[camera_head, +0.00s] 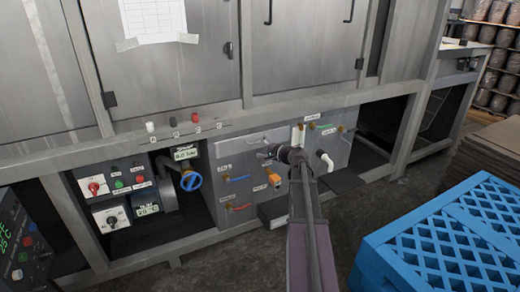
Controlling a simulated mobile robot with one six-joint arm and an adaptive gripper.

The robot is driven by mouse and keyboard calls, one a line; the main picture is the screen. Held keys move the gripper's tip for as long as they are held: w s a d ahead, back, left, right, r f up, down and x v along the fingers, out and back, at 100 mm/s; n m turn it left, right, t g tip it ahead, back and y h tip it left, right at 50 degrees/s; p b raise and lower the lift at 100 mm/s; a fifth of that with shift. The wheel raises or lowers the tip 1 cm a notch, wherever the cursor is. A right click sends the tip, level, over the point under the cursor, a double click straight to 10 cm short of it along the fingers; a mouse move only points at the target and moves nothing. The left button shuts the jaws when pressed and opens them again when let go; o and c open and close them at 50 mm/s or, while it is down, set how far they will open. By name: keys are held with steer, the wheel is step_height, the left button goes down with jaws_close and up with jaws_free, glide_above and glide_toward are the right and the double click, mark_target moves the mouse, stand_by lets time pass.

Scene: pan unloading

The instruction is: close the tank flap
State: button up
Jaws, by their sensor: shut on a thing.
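The tank flap (235,144) looks like a light grey plate at the top of the grey front panel, under the machine's frame beam. My gripper (266,151) is at the lower right part of the flap, with my arm reaching up to it from the bottom of the view. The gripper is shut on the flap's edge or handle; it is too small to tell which. The gripper and wrist hide part of the panel. How far the flap stands open cannot be told.
A blue valve wheel (191,181) is left of the panel. Blue crates (450,245) stand at the right. Bare floor lies between the crates and machine.

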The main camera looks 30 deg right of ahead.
steer(key=shift+d, duration=0.1)
stand_by(0.4)
steer(key=s+d+r+p, duration=0.4)
steer(key=s+r+p, duration=0.4)
steer(key=s, duration=0.5)
steer(key=shift+d, duration=0.2)
stand_by(1.9)
stand_by(0.8)
steer(key=w+a+f+n+g+y, duration=0.1)
steer(key=a+f+n+g, duration=0.15)
steer(key=a, duration=0.45)
steer(key=w+a+f+n+g+y, duration=0.1)
steer(key=w+a+f+n+g, duration=0.15)
steer(key=a, duration=0.35)
steer(key=s+a+f+n+g+h, duration=0.2)
steer(key=s+a+f+n+g, duration=0.15)
steer(key=a, duration=0.55)
steer(key=s+a+f+n+g+h, duration=0.25)
steer(key=s+a+n, duration=0.2)
steer(key=a, duration=0.45)
steer(key=s+a+f+n+g+h, duration=0.2)
steer(key=s+a+f+n+g, duration=0.15)
steer(key=a, duration=0.65)
step_height(320, 180, up, 36)
steer(key=p, duration=3.7)
steer(key=shift+s+d+r+m+g+p, duration=0.25)
steer(key=shift+s+m+g+p, duration=0.1)
steer(key=shift+m+g, duration=0.1)
